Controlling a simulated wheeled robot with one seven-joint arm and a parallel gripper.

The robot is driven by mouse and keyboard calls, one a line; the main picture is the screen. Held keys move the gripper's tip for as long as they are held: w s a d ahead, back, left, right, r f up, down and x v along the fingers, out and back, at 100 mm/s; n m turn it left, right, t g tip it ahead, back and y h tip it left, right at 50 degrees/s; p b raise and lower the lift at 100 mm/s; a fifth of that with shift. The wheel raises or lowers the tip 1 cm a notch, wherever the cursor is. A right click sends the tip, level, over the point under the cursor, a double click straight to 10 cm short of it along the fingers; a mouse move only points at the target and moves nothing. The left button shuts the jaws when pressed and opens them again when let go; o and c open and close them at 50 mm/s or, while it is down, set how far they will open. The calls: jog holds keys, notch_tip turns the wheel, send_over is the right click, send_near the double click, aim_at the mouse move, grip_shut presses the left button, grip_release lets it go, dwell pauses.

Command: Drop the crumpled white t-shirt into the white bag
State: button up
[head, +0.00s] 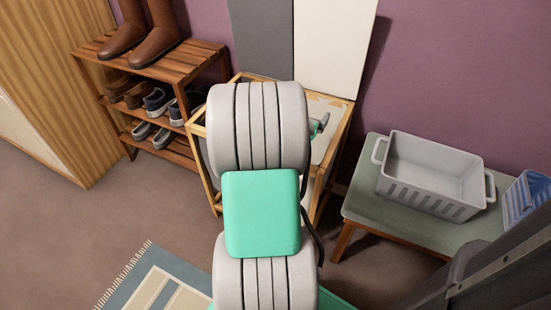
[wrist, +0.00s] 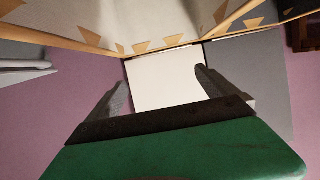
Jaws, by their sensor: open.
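The white bag (head: 322,106) hangs in the right part of a wooden hamper frame, mostly hidden behind my arm in the head view. Its pale cloth, with wood showing through along the edge, fills the top of the wrist view (wrist: 130,18). My gripper (wrist: 160,78) is open, its two fingers wide apart with nothing between them. In the head view, only a small part of my gripper (head: 319,126) shows past my arm, over the white bag's side of the hamper. I cannot make out the crumpled white t-shirt in either view; the bag's inside is largely hidden.
A grey lid (head: 263,38) and a white lid (head: 333,45) stand open against the purple wall. A shoe rack (head: 190,62) is on the left. A bench (head: 362,203) on the right holds a grey basket (head: 430,185) and a blue basket (head: 522,198). A rug (head: 150,285) lies in front.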

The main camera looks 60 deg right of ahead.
jog(key=v, duration=0.5)
jog(key=shift+r, duration=0.1)
